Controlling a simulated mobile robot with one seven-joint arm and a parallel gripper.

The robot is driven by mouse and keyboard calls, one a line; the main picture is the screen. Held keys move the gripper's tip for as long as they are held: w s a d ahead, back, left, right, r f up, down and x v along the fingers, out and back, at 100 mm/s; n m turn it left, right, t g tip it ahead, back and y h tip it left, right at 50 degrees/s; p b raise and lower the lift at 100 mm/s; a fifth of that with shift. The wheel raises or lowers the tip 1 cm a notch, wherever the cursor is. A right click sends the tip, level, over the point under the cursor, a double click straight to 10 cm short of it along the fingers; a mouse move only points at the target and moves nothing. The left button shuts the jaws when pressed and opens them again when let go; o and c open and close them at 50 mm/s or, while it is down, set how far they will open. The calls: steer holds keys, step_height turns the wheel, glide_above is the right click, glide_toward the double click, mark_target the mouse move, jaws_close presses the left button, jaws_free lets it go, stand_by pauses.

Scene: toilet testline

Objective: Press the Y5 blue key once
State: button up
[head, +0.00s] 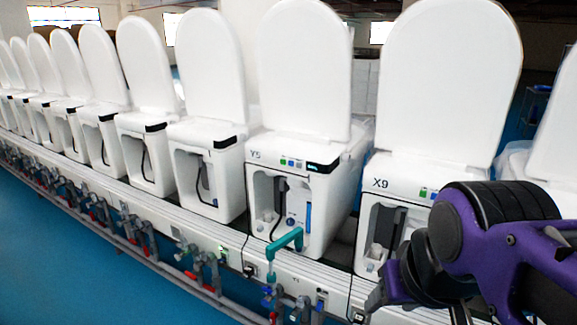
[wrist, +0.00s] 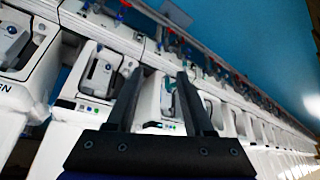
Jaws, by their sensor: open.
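The Y5 toilet (head: 342,178) stands with its lid up, right of centre in the head view, with "Y5" printed on its front. Its small key row (head: 291,163) has a green key at left and bluish and pale keys beside it; they are too small to tell apart surely. My gripper (wrist: 157,75) is open and empty in the wrist view, its two dark fingers apart. A toilet front with a small coloured key row (wrist: 165,126) shows between the fingers, apparently beyond them; its label is not readable. In the head view my arm is at lower right, apart from Y5.
The X9 toilet (head: 420,175) stands right of Y5, partly behind my arm. More white toilets with raised lids (head: 205,150) line up to the left. A teal pipe (head: 284,247) sticks out below Y5. Pipes and valves run along the rail; blue floor lies open in front.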

jaws_close()
stand_by(1.5)
